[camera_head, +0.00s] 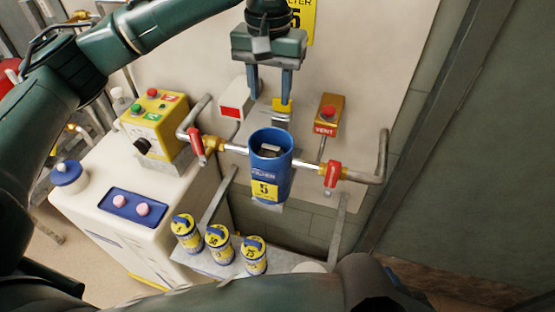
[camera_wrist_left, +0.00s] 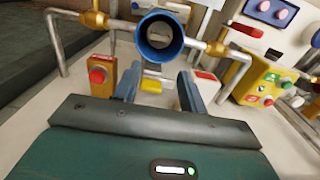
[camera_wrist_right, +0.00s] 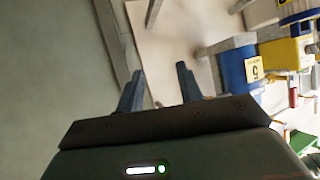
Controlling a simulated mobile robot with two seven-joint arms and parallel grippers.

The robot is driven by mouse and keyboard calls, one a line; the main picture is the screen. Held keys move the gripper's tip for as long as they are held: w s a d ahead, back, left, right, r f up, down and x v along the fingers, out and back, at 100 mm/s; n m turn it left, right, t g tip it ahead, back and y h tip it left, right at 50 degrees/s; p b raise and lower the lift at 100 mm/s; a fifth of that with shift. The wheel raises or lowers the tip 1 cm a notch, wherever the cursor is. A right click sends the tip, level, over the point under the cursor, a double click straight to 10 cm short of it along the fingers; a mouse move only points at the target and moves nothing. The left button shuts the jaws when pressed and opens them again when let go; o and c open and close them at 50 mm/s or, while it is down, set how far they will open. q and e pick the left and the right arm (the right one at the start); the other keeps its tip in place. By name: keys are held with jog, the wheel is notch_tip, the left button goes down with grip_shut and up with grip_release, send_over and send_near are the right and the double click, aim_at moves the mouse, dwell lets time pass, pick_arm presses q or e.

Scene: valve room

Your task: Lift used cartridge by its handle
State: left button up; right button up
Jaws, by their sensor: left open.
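The blue filter housing (camera_head: 270,177), labelled 5, stands upright between two pipes with its top open. A small grey shape (camera_head: 268,152) shows inside it; I cannot tell if this is the used cartridge's handle. My left gripper (camera_head: 270,97) is open and empty, fingers pointing down, above and apart from the housing. My right gripper (camera_wrist_right: 158,88) is open and empty in the right wrist view, with the housing (camera_wrist_right: 236,72) to the right of its fingers.
Red valve handles (camera_head: 197,149) (camera_head: 333,174) flank the housing. A vent button box (camera_head: 327,113) is on the wall panel. Three yellow-and-blue cartridges (camera_head: 219,244) stand on the shelf below. A yellow control box (camera_head: 156,126) and blue tray (camera_head: 133,204) sit on the white cabinet.

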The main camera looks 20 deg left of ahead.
aim_at(271, 147)
pick_arm(q)
jog(key=f, duration=0.8)
jog(key=s+f, duration=0.1)
jog(key=f, duration=0.3)
jog(key=shift+d+f, duration=0.1)
jog(key=shift+f, duration=0.25)
grip_shut()
jog(key=shift+r, duration=0.1)
